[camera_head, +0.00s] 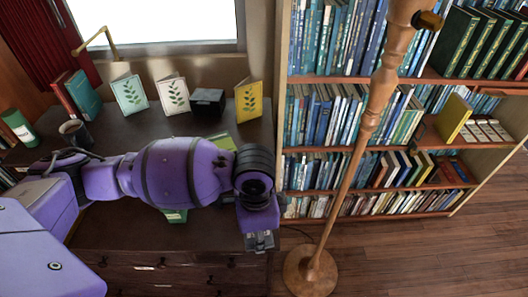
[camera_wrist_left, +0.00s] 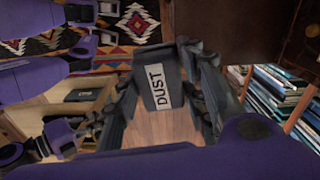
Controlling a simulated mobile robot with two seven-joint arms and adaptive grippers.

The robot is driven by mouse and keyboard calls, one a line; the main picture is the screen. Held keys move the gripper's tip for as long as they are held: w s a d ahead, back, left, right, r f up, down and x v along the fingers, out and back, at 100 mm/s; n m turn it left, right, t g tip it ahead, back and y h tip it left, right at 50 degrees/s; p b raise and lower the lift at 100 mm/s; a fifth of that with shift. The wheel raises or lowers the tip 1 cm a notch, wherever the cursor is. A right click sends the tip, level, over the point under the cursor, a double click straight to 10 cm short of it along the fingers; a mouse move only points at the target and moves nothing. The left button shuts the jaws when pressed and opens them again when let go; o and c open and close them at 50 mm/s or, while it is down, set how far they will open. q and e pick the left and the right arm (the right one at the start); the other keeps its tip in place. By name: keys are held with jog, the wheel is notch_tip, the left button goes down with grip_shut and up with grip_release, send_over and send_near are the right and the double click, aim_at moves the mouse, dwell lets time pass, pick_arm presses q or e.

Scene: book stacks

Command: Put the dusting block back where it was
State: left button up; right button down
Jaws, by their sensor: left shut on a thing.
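The dusting block (camera_wrist_left: 157,80) is a dark grey block with a white label reading DUST in the left wrist view. My left gripper (camera_wrist_left: 163,72) is shut on it, with dark fingers on both sides of the block. In the head view my left gripper (camera_head: 260,240) hangs low at the right front corner of the dark desk (camera_head: 120,232), near the lamp pole. The block itself is hard to make out there.
Several leaf cards, including a yellow one (camera_head: 249,101), stand along the desk's back with a black box (camera_head: 208,101). A mug (camera_head: 75,132) stands at left. A wooden lamp pole (camera_head: 345,165) stands before the full bookshelf (camera_head: 383,80). Wooden floor (camera_head: 430,255) is open at right.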

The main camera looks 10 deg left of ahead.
pick_arm(q)
jog(key=shift+s+d+f+m, duration=0.3)
jog(key=shift+s+f+m, duration=0.15)
jog(key=shift+m, duration=0.15)
jog(key=shift+w+f, duration=0.15)
jog(key=shift+f, duration=0.15)
jog(key=w+a+f, duration=0.1)
jog(key=w+f, duration=0.2)
jog(key=w, duration=0.1)
jog(key=w+a+f+b, duration=0.1)
jog(key=w+a+f, duration=0.1)
jog(key=w+f, duration=0.1)
jog(key=w+a+f, duration=0.1)
jog(key=w+f, duration=0.2)
jog(key=w, duration=0.2)
jog(key=shift+a+b, duration=0.3)
jog(key=shift+w+f, duration=0.15)
jog(key=shift+w, duration=0.05)
jog(key=shift+w+a+f, duration=0.15)
jog(key=shift+f, duration=1.5)
pick_arm(e)
jog(key=shift+s+d+f, duration=0.2)
jog(key=shift+s+f, duration=0.2)
jog(key=shift+f, duration=0.15)
jog(key=shift+s+d+f, duration=0.15)
jog(key=shift+s+f, duration=0.2)
jog(key=shift+f, duration=0.15)
pick_arm(q)
jog(key=shift+f, duration=0.1)
